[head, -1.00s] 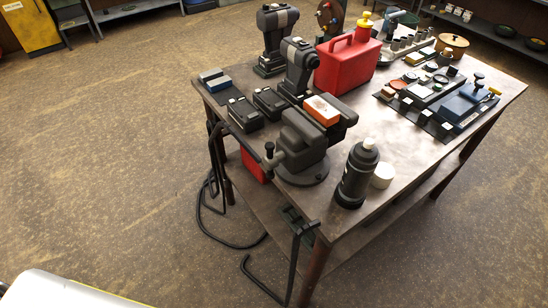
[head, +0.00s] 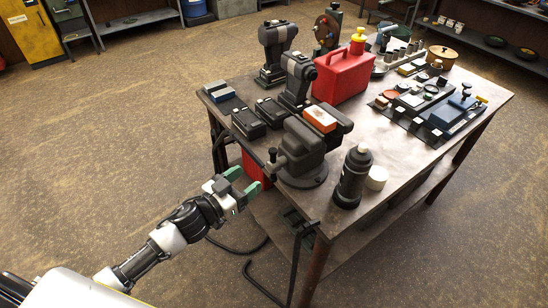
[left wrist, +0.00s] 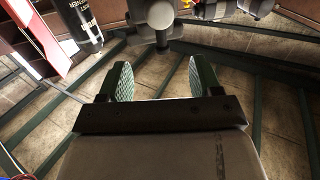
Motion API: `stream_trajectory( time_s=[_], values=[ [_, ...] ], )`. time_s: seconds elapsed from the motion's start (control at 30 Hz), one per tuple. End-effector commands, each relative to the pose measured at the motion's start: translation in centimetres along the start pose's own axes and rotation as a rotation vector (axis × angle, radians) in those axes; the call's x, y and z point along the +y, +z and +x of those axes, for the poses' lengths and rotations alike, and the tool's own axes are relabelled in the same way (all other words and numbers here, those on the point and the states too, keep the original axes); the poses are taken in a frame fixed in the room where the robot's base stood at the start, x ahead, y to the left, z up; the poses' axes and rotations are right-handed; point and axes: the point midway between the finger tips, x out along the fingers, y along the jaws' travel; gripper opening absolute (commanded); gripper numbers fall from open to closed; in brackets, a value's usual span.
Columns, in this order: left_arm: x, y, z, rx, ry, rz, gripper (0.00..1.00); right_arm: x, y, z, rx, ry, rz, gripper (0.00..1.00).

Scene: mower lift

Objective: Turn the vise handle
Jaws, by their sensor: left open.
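The dark grey vise (head: 302,152) stands at the near left corner of the workbench in the head view. Its handle (head: 272,156) sticks out at the vise's left end, over the bench edge. My left gripper (head: 243,182) is open and empty, below and to the left of the handle and apart from it. In the left wrist view the two green fingers (left wrist: 157,80) are spread with nothing between them. A grey rounded part (left wrist: 158,14), which looks like the vise's handle end, shows beyond the fingertips. My right gripper is not in view.
The workbench (head: 395,165) also holds a black bottle (head: 352,178), a white cap (head: 376,178), a red canister (head: 342,76) and drills with batteries. Black hooked bars (head: 298,262) hang by the near leg. The floor at left is clear.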

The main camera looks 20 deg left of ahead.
Motion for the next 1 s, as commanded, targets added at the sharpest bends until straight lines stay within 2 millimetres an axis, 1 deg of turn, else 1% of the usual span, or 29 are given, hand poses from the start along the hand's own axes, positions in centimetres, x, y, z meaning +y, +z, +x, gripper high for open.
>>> stream_trajectory(
  time_s=[0.17, 0.4, 0.53, 0.6, 0.73, 1.0],
  values=[
    [0.0, -0.3, 2.6, 0.003, -0.001, 0.0, 0.64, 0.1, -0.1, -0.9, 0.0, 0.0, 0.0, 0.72],
    [-0.1, -0.2, 7.3, 0.002, -0.003, -0.002, 0.64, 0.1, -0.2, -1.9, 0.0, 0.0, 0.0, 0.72],
    [-0.1, -0.1, 9.1, 0.0, -0.003, -0.003, 0.64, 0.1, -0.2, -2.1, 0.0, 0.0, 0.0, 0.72],
    [0.0, 0.0, 9.7, 0.001, -0.002, -0.003, 0.64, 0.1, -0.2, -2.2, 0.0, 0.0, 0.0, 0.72],
    [0.0, 0.0, 10.4, 0.0, -0.002, -0.001, 0.64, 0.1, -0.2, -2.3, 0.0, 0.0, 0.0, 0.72],
    [0.0, 0.1, 10.4, -0.001, -0.002, -0.001, 0.64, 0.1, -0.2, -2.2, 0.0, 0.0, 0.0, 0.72]
  ],
)
